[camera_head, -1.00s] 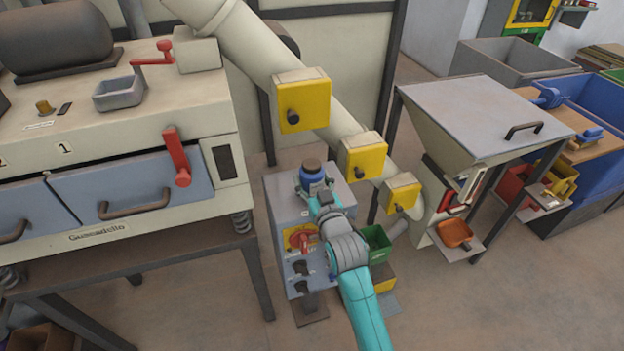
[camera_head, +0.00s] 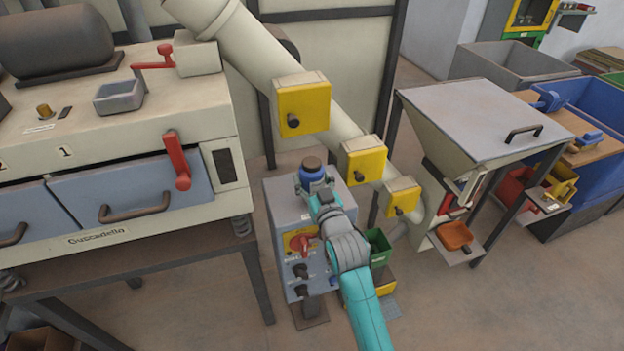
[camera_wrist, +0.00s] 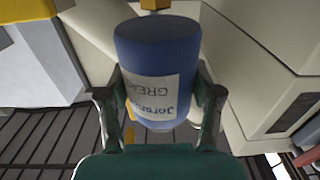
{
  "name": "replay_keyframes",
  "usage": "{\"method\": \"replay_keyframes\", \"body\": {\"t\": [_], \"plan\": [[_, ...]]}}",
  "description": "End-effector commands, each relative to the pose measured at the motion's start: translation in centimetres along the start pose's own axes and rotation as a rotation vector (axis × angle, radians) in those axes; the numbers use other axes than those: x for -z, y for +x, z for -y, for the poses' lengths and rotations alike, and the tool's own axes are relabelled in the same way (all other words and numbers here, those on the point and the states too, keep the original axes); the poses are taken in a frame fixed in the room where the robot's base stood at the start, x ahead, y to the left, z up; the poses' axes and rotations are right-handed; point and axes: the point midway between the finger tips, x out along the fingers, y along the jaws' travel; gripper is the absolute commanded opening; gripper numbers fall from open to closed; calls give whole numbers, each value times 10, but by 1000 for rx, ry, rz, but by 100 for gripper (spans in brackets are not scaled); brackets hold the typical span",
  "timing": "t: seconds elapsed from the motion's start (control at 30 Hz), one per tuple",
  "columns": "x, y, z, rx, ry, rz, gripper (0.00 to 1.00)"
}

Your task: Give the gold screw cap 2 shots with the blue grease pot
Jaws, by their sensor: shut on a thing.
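The blue grease pot (camera_head: 312,171) has a brown top and stands at the top of the grey control cabinet in the head view. In the wrist view the pot (camera_wrist: 158,48) fills the middle, with a pale label reading "GREASE". My gripper (camera_wrist: 158,100) is shut on the pot, one finger on each side of it. In the head view my gripper (camera_head: 316,190) is just in front of the pot. I cannot tell if the pot touches the cabinet top. A small gold cap (camera_head: 43,108) sits on top of the cream machine at the left.
A grey tray (camera_head: 119,96) and a red crank (camera_head: 153,60) are on the cream machine (camera_head: 205,108). A sloping pipe with yellow boxes (camera_head: 303,108) runs behind the cabinet (camera_head: 283,208). A hopper (camera_head: 480,110) stands at right.

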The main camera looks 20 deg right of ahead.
Motion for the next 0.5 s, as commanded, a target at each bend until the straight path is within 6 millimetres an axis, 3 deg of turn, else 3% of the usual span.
{"method": "replay_keyframes", "body": {"t": [0.17, 0.5], "plan": [[2, 0, 0, 0, 0, -3, 16], [30, 0, 0, 0, 0, -5, 16]]}}
